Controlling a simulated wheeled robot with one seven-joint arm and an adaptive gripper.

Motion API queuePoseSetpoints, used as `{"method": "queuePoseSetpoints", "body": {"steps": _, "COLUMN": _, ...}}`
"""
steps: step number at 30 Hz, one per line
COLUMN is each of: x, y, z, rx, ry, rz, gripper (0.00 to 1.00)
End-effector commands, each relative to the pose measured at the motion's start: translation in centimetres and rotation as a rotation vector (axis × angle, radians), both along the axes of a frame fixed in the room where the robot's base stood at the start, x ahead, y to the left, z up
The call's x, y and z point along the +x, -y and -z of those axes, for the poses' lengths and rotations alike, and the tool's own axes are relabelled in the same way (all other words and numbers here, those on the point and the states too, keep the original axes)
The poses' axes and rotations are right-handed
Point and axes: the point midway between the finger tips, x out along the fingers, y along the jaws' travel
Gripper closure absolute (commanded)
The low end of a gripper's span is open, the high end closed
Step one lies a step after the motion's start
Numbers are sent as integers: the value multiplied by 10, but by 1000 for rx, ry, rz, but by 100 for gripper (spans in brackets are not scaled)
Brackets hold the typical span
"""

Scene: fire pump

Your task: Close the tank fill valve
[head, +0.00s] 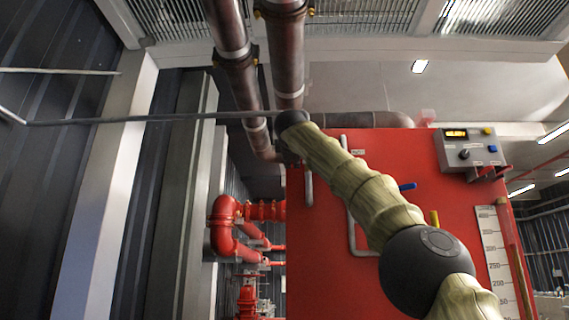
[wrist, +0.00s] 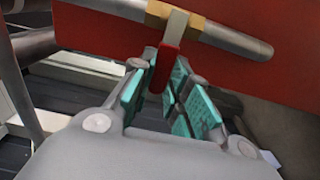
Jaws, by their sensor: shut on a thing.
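In the wrist view, a brass valve (wrist: 155,17) sits on a grey pipe (wrist: 233,40) against the red tank. Its lever has a red grip (wrist: 164,68) that points toward my gripper. My gripper (wrist: 169,78) has its teal-padded fingers on both sides of the red grip and is shut on it. In the head view, my arm reaches to the upper left part of the red tank (head: 415,160). My wrist hides the fingers and the red lever there. I cannot read a label that names the valve.
A blue lever (head: 407,186) and a yellow lever (head: 434,217) sit on other pipes of the tank front. A control box (head: 470,149) and a level scale (head: 497,262) are at the right. Red pipework (head: 224,224) stands left of the tank, and large pipes (head: 287,55) run overhead.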

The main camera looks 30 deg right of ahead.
Motion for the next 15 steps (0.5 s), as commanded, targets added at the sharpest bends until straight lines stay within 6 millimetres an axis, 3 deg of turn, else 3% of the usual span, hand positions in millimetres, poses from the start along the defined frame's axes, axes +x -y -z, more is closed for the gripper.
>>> {"method": "queuePoseSetpoints", "body": {"steps": 10, "x": 0, "y": 1, "z": 1, "rx": 6, "ry": 1, "rz": 0, "gripper": 100}}
{"method": "queuePoseSetpoints", "body": {"steps": 11, "x": 0, "y": 1, "z": 1, "rx": 6, "ry": 1, "rz": 0, "gripper": 77}}
{"method": "queuePoseSetpoints", "body": {"steps": 13, "x": 0, "y": 1, "z": 0, "rx": 5, "ry": 1, "rz": 0, "gripper": 64}}
{"method": "queuePoseSetpoints", "body": {"steps": 15, "x": 0, "y": 0, "z": 0, "rx": 5, "ry": 2, "rz": -1, "gripper": 61}}
